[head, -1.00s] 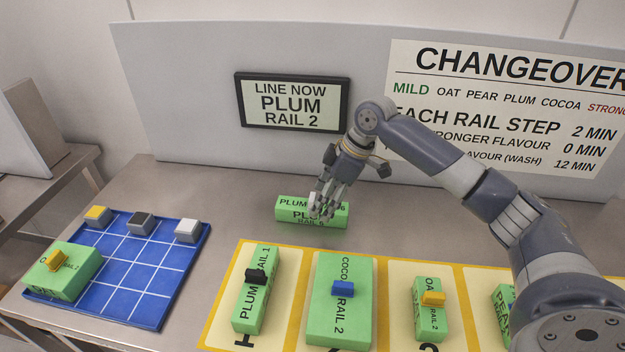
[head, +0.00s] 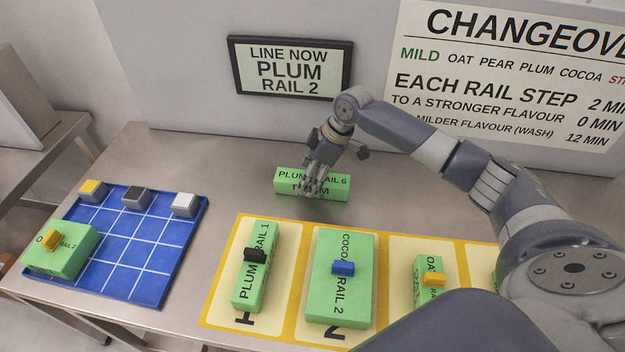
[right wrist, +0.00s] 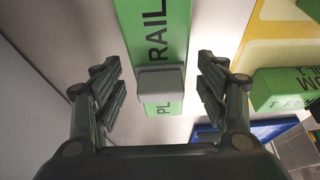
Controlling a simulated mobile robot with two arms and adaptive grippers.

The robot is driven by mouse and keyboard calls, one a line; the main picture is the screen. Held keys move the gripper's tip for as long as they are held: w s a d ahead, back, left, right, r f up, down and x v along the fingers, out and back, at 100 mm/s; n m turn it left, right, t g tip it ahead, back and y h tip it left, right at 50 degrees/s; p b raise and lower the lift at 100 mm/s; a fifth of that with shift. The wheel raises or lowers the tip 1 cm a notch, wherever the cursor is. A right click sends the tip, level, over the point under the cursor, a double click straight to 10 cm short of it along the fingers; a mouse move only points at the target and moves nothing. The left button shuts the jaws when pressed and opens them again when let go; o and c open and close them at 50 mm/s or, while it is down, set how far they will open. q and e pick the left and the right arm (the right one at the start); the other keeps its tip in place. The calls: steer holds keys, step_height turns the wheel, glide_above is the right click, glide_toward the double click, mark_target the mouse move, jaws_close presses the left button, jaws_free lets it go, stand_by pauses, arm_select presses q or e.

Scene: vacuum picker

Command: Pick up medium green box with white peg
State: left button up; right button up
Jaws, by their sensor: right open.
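A green box (head: 285,179) labelled PLUM RAIL 6 lies near the back of the table, apart from the yellow-framed row. In the right wrist view the box (right wrist: 165,22) runs between my fingers, with a peg (right wrist: 161,81) on top that looks pale grey in the shade. In the head view my fingers hide that peg. My right gripper (head: 316,183) is over the box; it also shows in the right wrist view (right wrist: 160,82), open, with fingers apart on both sides of the peg. I see a gap between each finger and the peg. My left gripper is out of view.
Green boxes with black (head: 255,255), blue (head: 343,268) and yellow (head: 433,280) pegs stand on the yellow-framed mat (head: 290,300) in front. A blue gridded tray (head: 125,255) at left holds a green box (head: 62,254) and small blocks. Bare table lies left of the PLUM RAIL 6 box.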

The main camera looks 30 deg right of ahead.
steer(key=shift+x, duration=1.2)
steer(key=shift+a+r, duration=0.1)
steer(key=c, duration=1.2)
steer(key=shift+c, duration=0.2)
